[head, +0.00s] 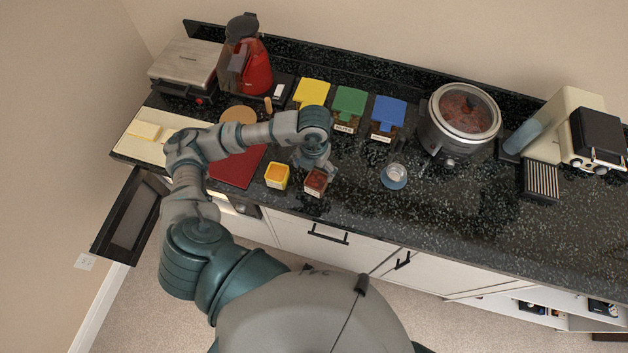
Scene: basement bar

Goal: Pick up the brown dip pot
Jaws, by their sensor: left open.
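The brown dip pot (314,184) is a small square pot with a reddish-brown top, near the front edge of the dark counter. A similar yellow pot (277,177) stands just to its left. My left arm reaches over the counter from the left, and my left gripper (316,168) points down right at the brown pot's far side. The gripper is open. It covers part of the pot's back edge, and I cannot tell whether the fingers touch it. My right gripper is not in view.
Yellow, green and blue-lidded containers (388,112) stand behind the gripper. A glass on a blue saucer (394,180) is to the right, before a slow cooker (460,118). A red board (235,170) lies left. The counter's front right is clear.

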